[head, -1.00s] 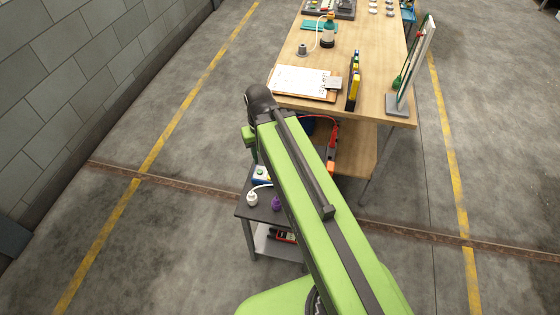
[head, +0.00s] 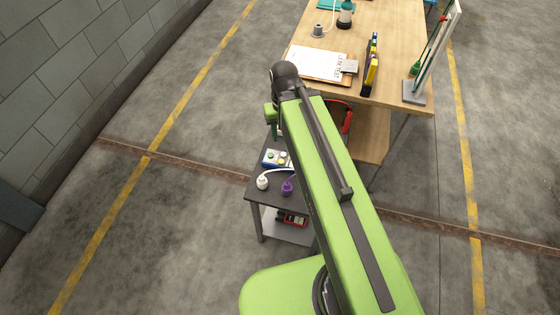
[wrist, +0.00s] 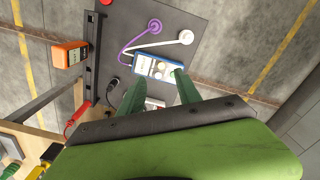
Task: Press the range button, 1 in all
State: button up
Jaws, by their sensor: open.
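A small blue-and-white device (head: 275,158) with several round buttons lies on the dark cart top, partly covered by my arm in the head view. In the wrist view the device (wrist: 154,67) shows its pale face and buttons; I cannot read which is the range button. My gripper (wrist: 159,77) is open and empty, its two green fingers apart, one on each side of the device's near edge in the picture. I cannot tell its height above the device.
A white plug (head: 262,183) and a purple plug (head: 287,188) with cables stand beside the device. A red meter (head: 292,219) sits on the cart's lower shelf. A wooden bench (head: 390,95) with a clipboard (head: 321,65) is beyond. Floor left of the cart is clear.

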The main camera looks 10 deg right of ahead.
grip_shut()
dwell(1.5)
